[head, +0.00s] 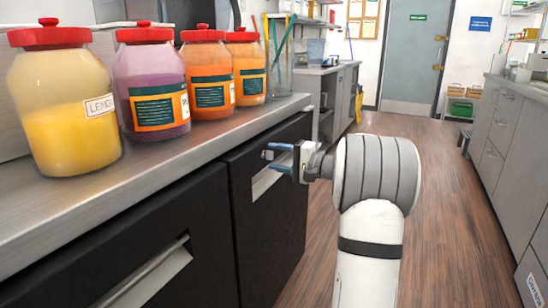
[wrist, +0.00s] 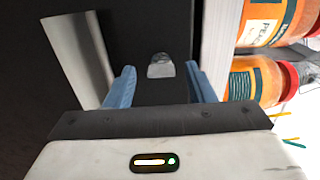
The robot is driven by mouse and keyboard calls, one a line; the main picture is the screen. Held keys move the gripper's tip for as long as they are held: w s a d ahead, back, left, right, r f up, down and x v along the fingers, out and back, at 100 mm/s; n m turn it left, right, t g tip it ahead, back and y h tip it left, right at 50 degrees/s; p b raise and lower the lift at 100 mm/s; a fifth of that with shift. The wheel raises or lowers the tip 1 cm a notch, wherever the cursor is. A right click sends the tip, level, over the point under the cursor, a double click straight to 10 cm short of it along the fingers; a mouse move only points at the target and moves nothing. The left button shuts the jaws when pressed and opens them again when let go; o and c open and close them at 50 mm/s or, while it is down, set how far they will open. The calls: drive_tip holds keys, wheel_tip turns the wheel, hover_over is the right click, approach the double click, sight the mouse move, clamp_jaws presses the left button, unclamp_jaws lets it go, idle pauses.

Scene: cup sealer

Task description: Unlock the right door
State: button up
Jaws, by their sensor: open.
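The right door (head: 268,235) is a black panel under the steel counter, with a pale recessed handle (head: 265,182). In the wrist view a small silver lock piece (wrist: 160,67) sits on the black door front, with the metal handle (wrist: 78,55) to its left. My gripper (head: 273,151) is in front of the door's upper part, just above the handle in the head view. Its blue fingers are apart, one on each side of the silver piece in the wrist view (wrist: 160,85). I cannot tell whether they touch it.
The left door (head: 170,245) has its own handle (head: 145,275). Several red-lidded jars (head: 151,85) stand on the counter (head: 100,185) above the doors. Grey cabinets (head: 500,135) line the right side. The wooden floor (head: 450,200) between is clear.

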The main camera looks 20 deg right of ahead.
drive_tip(key=p+v, duration=0.1)
drive_tip(key=v, duration=0.5)
drive_tip(key=shift+s+d, duration=0.2)
drive_tip(key=shift+s, duration=0.1)
drive_tip(key=s+a+r+n+g+p, duration=0.1)
drive_tip(key=s+a+r+g+p, duration=0.2)
drive_tip(key=a+p, duration=0.3)
drive_tip(key=s+a+r+n+g+h+p, duration=0.1)
drive_tip(key=s+a+r+n+g+p, duration=0.15)
drive_tip(key=a, duration=0.45)
drive_tip(key=s+a+r+g+p, duration=0.3)
drive_tip(key=s+a+p, duration=0.15)
drive_tip(key=a, duration=0.25)
drive_tip(key=s+a+r+n+g+h+p, duration=0.1)
drive_tip(key=s+a+r+n+h+p, duration=0.1)
drive_tip(key=s+p, duration=0.7)
drive_tip(key=s+a+r+n+g+h+p, duration=0.2)
drive_tip(key=s+r+n+h+p, duration=0.2)
drive_tip(key=s+r+h+p, duration=0.3)
drive_tip(key=s+h+p, duration=0.1)
drive_tip(key=s+p, duration=0.1)
drive_tip(key=s, duration=0.1)
drive_tip(key=shift+n, duration=0.35)
drive_tip(key=shift+a+r, duration=0.1)
drive_tip(key=shift+r, duration=0.05)
drive_tip(key=shift+c, duration=0.4)
